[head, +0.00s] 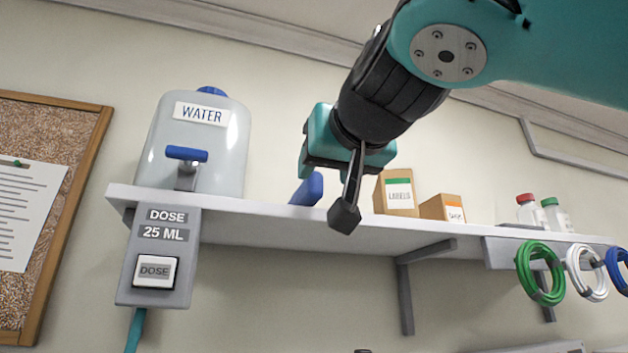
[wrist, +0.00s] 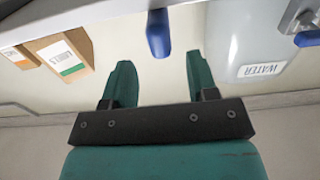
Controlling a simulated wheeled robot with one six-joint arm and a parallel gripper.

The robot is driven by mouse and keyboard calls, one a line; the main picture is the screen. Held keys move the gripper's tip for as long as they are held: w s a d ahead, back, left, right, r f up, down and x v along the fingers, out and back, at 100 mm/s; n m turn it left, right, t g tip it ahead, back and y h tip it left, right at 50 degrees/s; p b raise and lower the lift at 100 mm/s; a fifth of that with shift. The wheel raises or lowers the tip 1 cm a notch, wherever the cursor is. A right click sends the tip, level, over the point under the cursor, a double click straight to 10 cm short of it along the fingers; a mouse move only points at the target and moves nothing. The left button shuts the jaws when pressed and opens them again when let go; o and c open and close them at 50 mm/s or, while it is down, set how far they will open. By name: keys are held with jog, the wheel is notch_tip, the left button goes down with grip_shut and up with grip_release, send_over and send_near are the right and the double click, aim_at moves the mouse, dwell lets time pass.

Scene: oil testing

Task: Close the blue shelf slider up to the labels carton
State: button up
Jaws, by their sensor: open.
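The blue slider (head: 307,189) stands on the white shelf (head: 260,208), between the water tank and the labels carton (head: 399,193). A gap separates it from the carton. My gripper (head: 338,165) is in front of the shelf, above and near the slider, and partly hides the space between slider and carton. In the wrist view my gripper (wrist: 158,78) is open and empty. There the slider (wrist: 158,32) shows beyond the fingertips, roughly midway between them and apart from both. The labels carton (wrist: 64,57) is at the left of that view. The slider's foot is not clearly seen.
The water tank (head: 197,145) with a blue tap stands left on the shelf, above a dose box (head: 160,255). A second small carton (head: 442,207) and two bottles (head: 541,212) stand right of the labels carton. Coiled cables (head: 541,273) hang at the right.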

aim_at(319, 180)
jog(key=p+x, duration=0.1)
jog(key=x, duration=0.5)
grip_shut()
jog(key=shift+d, duration=0.1)
